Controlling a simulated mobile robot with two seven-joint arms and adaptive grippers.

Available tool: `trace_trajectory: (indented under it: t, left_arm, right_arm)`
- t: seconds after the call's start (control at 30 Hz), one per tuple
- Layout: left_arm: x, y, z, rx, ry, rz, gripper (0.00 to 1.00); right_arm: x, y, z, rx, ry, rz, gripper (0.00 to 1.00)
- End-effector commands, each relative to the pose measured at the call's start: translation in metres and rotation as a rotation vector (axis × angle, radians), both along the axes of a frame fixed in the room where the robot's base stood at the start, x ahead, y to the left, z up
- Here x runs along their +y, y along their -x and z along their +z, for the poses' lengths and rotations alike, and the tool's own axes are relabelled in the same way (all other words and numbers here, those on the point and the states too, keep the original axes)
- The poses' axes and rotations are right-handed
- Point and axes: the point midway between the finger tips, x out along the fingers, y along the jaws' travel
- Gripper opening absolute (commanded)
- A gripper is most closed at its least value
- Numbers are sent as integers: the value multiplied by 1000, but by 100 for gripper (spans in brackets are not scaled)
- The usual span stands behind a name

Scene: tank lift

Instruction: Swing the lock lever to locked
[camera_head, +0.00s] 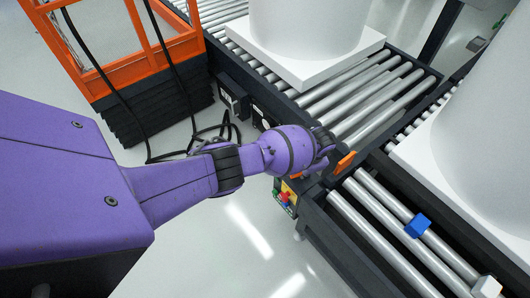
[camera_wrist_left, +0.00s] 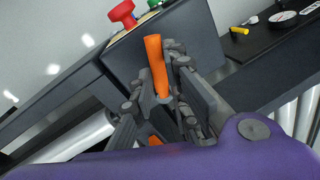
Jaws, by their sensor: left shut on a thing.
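The orange lock lever (camera_head: 345,162) stands at the edge of the roller conveyor in the head view, partly hidden by my left gripper (camera_head: 322,155). In the left wrist view the orange lever (camera_wrist_left: 156,62) rises between the grey fingers of my left gripper (camera_wrist_left: 160,98), which is shut on it. The lever's upper end sticks out beyond the fingers; its base is hidden there. My right gripper is in neither view.
A control box with a red knob (camera_head: 283,197) sits just below the gripper. Large white tanks (camera_head: 310,35) stand on the rollers behind and at right. A blue block (camera_head: 418,225) lies on the right rollers. An orange-framed cage (camera_head: 135,62) stands at left.

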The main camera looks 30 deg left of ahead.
Motion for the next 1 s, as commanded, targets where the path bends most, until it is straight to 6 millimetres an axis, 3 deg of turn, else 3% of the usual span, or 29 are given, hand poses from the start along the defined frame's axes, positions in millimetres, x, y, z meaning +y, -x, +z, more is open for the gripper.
trace_trajectory:
  t: [0.03, 0.07, 0.2, 0.67, 0.87, 1.0]
  left_arm:
    - [-5, 9, -6, 20, 3, -3, 0]
    - [-5, 9, -6, 19, 4, -4, 16]
    - [-4, 7, -5, 18, 4, -3, 32]
    - [-4, 0, 6, 2, 3, -3, 32]
    - [-7, 4, 32, 1, 3, -3, 32]
    - [-12, 8, 59, 3, 4, -5, 32]
  right_arm:
    - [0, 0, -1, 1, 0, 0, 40]
    - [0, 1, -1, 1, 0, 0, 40]
    - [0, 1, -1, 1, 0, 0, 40]
    - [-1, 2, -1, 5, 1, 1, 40]
    - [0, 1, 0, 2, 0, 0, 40]
    - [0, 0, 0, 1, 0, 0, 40]
